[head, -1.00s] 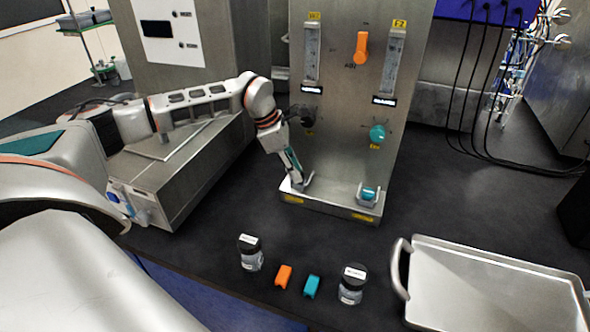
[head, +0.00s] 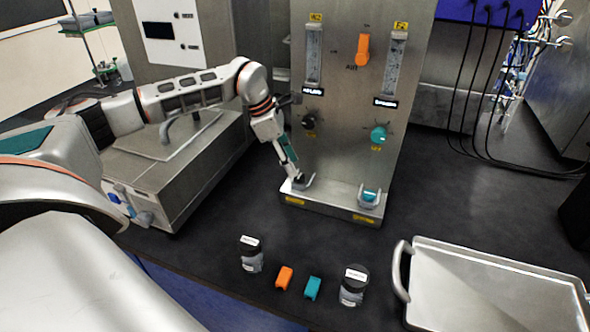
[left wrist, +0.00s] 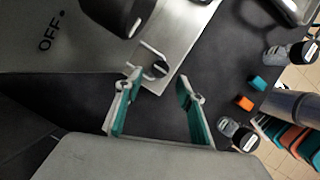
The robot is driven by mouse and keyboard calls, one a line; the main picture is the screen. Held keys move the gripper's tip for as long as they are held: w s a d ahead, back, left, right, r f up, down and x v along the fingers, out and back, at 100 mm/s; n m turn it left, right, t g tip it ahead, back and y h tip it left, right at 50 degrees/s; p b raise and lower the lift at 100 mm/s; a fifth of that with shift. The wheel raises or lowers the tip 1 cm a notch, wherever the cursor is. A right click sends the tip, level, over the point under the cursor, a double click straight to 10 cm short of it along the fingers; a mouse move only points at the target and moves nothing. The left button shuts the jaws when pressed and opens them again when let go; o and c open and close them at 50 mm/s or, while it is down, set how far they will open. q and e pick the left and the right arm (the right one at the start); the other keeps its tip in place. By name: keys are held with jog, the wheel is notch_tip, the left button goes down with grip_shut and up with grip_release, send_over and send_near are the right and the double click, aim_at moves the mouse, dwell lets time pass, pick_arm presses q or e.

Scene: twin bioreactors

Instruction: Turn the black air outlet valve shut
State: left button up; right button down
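A black knob (head: 310,121) sits on the left of the steel panel (head: 345,120); in the left wrist view a large black knob (left wrist: 118,14) shows near an OFF mark. A smaller dark part (left wrist: 160,69) sits in a steel bracket on the panel's foot. Which black part is the air outlet valve I cannot tell for sure. My left gripper (head: 297,177) points down, just left of the panel and below the knob, near the left bracket. The left wrist view shows its teal-padded fingers (left wrist: 158,82) apart with nothing between them. My right gripper is not in view.
The panel also has an orange handle (head: 363,49) and a teal knob (head: 379,134). A teal part (head: 369,195) sits in the right bracket. Two jars (head: 251,255), (head: 353,285), orange (head: 284,278) and teal (head: 312,288) pieces and a tray (head: 495,280) stand in front.

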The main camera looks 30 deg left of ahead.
pick_arm(q)
jog(key=v, duration=0.8)
jog(key=shift+f, duration=0.1)
